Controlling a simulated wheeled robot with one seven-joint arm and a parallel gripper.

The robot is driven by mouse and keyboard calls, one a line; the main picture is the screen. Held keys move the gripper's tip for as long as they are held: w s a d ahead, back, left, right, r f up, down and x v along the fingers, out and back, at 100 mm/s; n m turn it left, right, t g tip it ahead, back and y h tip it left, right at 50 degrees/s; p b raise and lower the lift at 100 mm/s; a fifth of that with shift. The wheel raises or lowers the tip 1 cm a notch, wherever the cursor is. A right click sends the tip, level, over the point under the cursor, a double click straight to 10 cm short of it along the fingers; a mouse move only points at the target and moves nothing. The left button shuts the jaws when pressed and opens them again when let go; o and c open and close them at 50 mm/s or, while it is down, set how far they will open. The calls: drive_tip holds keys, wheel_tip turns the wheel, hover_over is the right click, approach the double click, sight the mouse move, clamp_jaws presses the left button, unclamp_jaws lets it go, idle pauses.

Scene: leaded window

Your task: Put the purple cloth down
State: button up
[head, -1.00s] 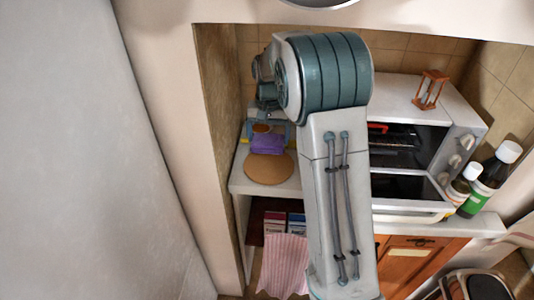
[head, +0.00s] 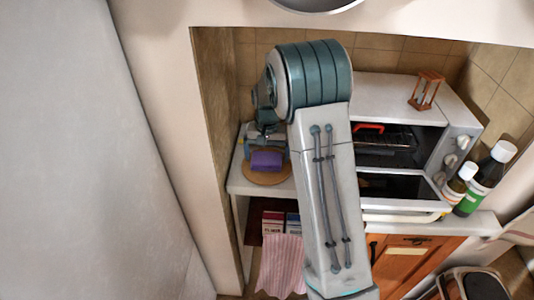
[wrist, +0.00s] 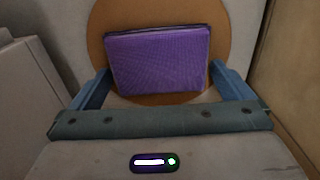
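The purple cloth (head: 266,161) is a flat folded piece lying over the middle of a round brown board (head: 285,178) on the counter. In the wrist view the cloth (wrist: 160,58) shows in front of the brown disc (wrist: 97,40). My gripper (head: 264,142) is just behind and above the cloth. In the wrist view its two blue fingers (wrist: 160,72) are spread wide, one near each side of the cloth, with slivers of board showing near its lower corners. The gripper looks open. Exact contact at the fingertips is hard to tell.
An oven (head: 395,92) with its door down stands right of my arm, with a wooden hourglass (head: 424,90) on top. Bottles (head: 486,178) stand at the counter's right end. A wall closes the left side. A pink striped towel (head: 281,265) hangs below the counter.

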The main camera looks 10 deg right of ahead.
sight(267, 155)
drive_tip(key=shift+r+b, duration=0.4)
drive_tip(key=shift+r, duration=3.2)
drive_tip(key=shift+s+r, duration=0.1)
drive_tip(key=shift+r, duration=0.25)
drive_tip(key=s+r+n+t, duration=0.1)
drive_tip(key=s+r, duration=0.3)
drive_tip(key=s, duration=0.2)
drive_tip(key=s+r+n, duration=0.1)
drive_tip(key=s+r, duration=0.2)
drive_tip(key=s, duration=0.4)
drive_tip(key=s+f+n+t, duration=0.1)
drive_tip(key=s+t, duration=0.1)
drive_tip(key=s, duration=1.4)
drive_tip(key=shift+s+a+n, duration=0.15)
drive_tip(key=shift+a+n, duration=0.05)
drive_tip(key=shift+n, duration=0.2)
